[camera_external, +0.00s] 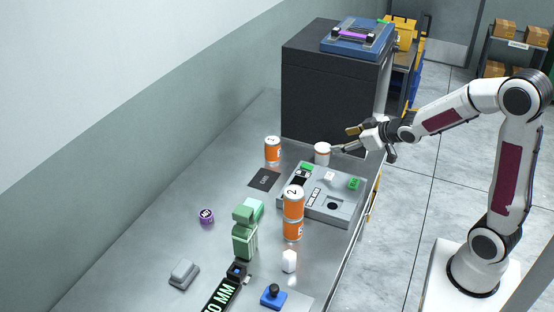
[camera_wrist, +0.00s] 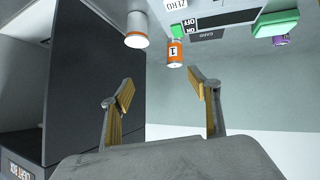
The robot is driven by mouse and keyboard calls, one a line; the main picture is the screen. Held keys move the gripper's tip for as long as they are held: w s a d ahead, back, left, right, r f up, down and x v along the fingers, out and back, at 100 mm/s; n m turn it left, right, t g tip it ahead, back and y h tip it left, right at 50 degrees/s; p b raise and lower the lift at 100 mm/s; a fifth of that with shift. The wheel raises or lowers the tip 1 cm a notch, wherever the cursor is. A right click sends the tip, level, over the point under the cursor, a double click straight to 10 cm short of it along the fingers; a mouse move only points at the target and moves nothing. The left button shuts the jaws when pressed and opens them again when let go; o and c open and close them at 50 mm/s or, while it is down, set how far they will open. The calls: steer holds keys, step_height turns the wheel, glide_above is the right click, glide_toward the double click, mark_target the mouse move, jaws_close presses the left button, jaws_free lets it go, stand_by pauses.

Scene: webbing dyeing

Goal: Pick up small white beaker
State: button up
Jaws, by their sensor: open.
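The small white beaker (camera_external: 322,153) stands upright on the metal bench, in front of the dark box. It is a short white cylinder with a thin orange band. In the wrist view the white beaker (camera_wrist: 137,30) shows at the top, left of centre, beyond the fingers. My gripper (camera_external: 345,140) is just right of the beaker, with its fingers pointing left toward it. In the wrist view my gripper (camera_wrist: 164,84) has its two yellow-padded fingers spread wide with nothing between them. The external view does not clearly show whether a finger touches the beaker.
An orange can marked 1 (camera_external: 272,152) stands left of the beaker. The dark box (camera_external: 325,95) rises behind. The bench's left part is mostly clear.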

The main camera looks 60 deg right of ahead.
steer(key=w+d+f, duration=0.3)
steer(key=d+f, duration=0.1)
steer(key=d, duration=0.1)
steer(key=t+y, duration=0.1)
steer(key=t, duration=0.2)
glide_toward(317, 148)
steer(key=shift+w+d+r, duration=0.2)
steer(key=shift+d+r, duration=0.15)
steer(key=shift+r, duration=0.1)
steer(key=shift+x, duration=1.25)
steer(key=shift+f, duration=0.1)
steer(key=shift+w, duration=0.1)
steer(key=shift+w+f, duration=0.55)
steer(key=shift+w, duration=0.05)
steer(key=shift+x, duration=1.75)
